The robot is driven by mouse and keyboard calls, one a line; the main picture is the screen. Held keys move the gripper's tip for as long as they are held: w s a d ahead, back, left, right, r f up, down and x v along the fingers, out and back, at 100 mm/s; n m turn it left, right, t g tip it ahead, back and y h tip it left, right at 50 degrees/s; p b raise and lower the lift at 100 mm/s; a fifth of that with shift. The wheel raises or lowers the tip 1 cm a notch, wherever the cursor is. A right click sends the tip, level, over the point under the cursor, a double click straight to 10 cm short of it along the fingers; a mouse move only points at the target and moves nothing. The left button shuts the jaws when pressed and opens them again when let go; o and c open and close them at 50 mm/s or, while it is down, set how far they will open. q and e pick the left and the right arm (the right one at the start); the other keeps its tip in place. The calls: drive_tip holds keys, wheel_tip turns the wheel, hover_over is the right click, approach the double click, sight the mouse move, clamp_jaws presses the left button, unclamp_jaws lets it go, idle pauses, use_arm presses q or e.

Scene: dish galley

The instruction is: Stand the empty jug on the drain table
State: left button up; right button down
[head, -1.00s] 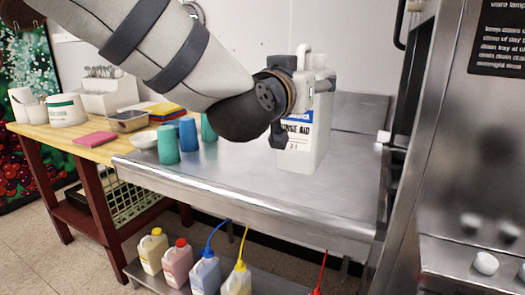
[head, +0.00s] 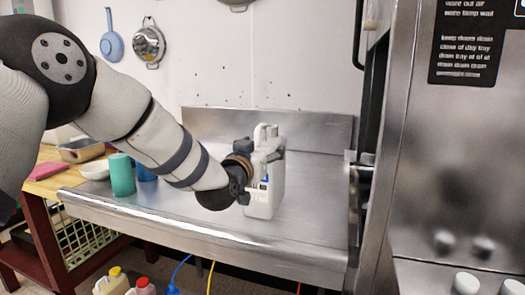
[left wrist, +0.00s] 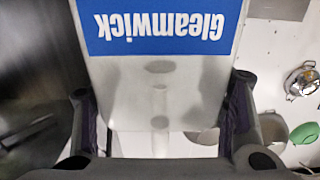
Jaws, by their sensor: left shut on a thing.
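The white jug (head: 264,193) has a handle on top and shows upright over the steel drain table (head: 310,215). My left gripper (head: 262,176) is shut on its body from the left side. I cannot tell whether the jug's base touches the steel or hangs just above it. In the left wrist view the jug (left wrist: 160,85) fills the middle, its blue Gleamwick label upside down, between the two fingers (left wrist: 160,122). Its contents do not show. My right gripper is not in view.
A teal cup (head: 122,175) and a blue cup (head: 146,173) stand at the table's left end by a white bowl (head: 95,170). A backsplash (head: 310,131) runs behind. The steel machine (head: 440,170) bounds the right. Steel right of the jug is clear.

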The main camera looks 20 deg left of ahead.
use_arm(q)
drive_tip(key=shift+r, duration=0.2)
drive_tip(key=shift+f, duration=0.1)
drive_tip(key=o, duration=1.9)
drive_tip(key=shift+f, duration=0.1)
